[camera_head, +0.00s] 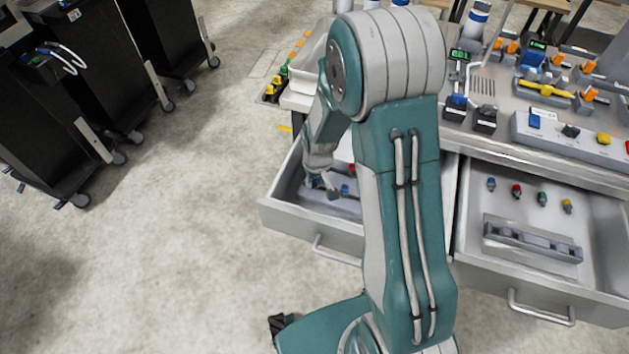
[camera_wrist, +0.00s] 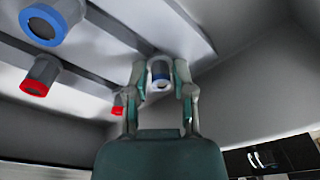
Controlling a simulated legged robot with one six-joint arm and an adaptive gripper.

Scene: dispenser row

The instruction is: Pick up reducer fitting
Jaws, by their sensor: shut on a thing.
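The reducer fitting (camera_wrist: 160,74), a small pale piece with a dark blue band, sits between my two fingers in the wrist view. My gripper (camera_wrist: 160,72) is shut on it, one finger on each side. In the camera_head view my gripper (camera_head: 320,184) points down inside the open left drawer (camera_head: 290,217). The held fitting cannot be made out there, and my arm covers the drawer's right part. Whether the fitting still touches the drawer or its rack is unclear.
Other fittings stand in this drawer: one with a large blue ring (camera_wrist: 45,22) and two with red rings (camera_wrist: 40,75) (camera_wrist: 118,105). An open right drawer (camera_head: 530,285) holds several coloured fittings and a grey rack (camera_head: 532,240). Black cabinets (camera_head: 90,90) stand left across open floor.

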